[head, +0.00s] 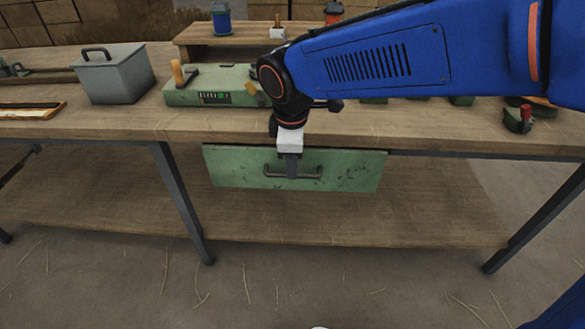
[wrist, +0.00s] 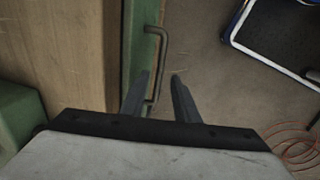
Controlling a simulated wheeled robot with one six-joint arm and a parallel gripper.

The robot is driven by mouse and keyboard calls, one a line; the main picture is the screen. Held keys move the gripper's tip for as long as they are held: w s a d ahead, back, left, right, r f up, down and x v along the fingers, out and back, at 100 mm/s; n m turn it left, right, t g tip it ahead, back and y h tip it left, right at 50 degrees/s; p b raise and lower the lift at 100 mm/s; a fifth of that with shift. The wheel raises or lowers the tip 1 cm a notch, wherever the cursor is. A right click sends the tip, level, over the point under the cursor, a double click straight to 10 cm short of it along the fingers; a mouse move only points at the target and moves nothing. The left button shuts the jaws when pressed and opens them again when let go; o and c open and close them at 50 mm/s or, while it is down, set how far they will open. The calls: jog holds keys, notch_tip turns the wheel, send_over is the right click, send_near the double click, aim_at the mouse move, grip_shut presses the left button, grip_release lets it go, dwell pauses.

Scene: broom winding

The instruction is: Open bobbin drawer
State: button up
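The bobbin drawer (head: 225,168) has a worn green front and hangs under the workbench top. Its dark bar handle (head: 312,176) is at the middle of that front. In the wrist view the drawer front (wrist: 140,45) is a thin green strip seen from above, and the handle (wrist: 163,50) stands out from it. My gripper (head: 291,175) points down at the handle. In the wrist view my gripper (wrist: 160,75) has its two fingers apart, with the handle bar between them. I cannot tell whether either finger touches the bar. The drawer looks shut or nearly shut.
The wooden workbench (head: 120,125) holds a grey lidded box (head: 113,78), a green machine (head: 205,95) and a blue spool (head: 221,20) on a back shelf. A lower shelf (head: 350,225) runs below the drawer.

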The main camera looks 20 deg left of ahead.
jog(key=shift+w+f, duration=0.15)
jog(key=shift+f, duration=0.55)
jog(key=shift+w+f, duration=0.15)
jog(key=shift+f, duration=0.55)
grip_shut()
jog(key=shift+s, duration=0.1)
jog(key=s+d, duration=0.3)
jog(key=s, duration=0.9)
jog(key=s+d, duration=0.2)
jog(key=s, duration=1)
jog(key=shift+s+d, duration=0.15)
jog(key=shift+d, duration=0.25)
jog(key=shift+r, duration=0.1)
grip_release()
